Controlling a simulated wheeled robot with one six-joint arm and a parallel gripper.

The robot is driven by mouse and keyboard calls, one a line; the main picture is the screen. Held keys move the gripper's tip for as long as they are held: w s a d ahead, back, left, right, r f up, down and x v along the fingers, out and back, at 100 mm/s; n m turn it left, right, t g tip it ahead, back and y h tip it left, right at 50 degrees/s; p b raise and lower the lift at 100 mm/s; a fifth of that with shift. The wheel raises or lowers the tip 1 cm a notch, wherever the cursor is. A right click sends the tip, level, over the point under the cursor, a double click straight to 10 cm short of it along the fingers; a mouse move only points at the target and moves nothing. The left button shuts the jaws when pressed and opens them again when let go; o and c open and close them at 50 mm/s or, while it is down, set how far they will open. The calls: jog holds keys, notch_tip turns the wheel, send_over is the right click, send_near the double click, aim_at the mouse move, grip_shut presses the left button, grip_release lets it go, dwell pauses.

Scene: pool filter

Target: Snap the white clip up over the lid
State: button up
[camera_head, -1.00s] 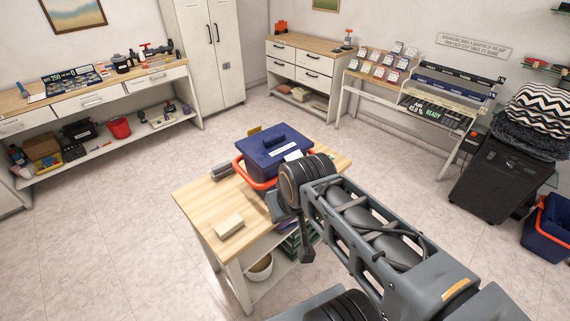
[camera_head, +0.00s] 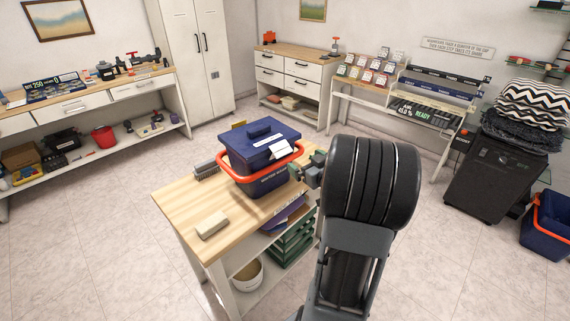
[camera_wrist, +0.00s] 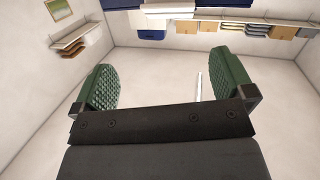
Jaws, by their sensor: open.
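The blue filter box (camera_head: 262,178) stands on the wooden-topped table with its blue lid (camera_head: 250,139) on top and an orange handle (camera_head: 240,178) around it. The white clip (camera_head: 282,150) sits at the lid's right edge, tilted outward. My gripper (camera_head: 305,174) is just right of the box, below the clip, and partly hidden by my arm. In the wrist view my gripper (camera_wrist: 165,72) shows two green ridged pads spread wide with nothing between them. A blue and white part, seemingly the box and clip, shows at that view's top edge; I cannot tell whether the pads touch it.
A beige block (camera_head: 212,225) and a grey brush (camera_head: 206,170) lie on the table (camera_head: 180,200). Green crates (camera_head: 292,240) and a white bucket (camera_head: 247,274) are on its lower shelves. The floor left of the table is clear.

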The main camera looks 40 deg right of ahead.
aim_at(285, 154)
jog(key=w+f+y, duration=0.1)
jog(key=w, duration=0.2)
jog(key=w+f+t+y, duration=0.1)
jog(key=w, duration=0.3)
jog(key=w+f+p, duration=0.1)
jog(key=w, duration=0.2)
jog(key=shift+w+a+y, duration=0.15)
jog(key=shift+w+y, duration=0.25)
jog(key=shift+c, duration=0.5)
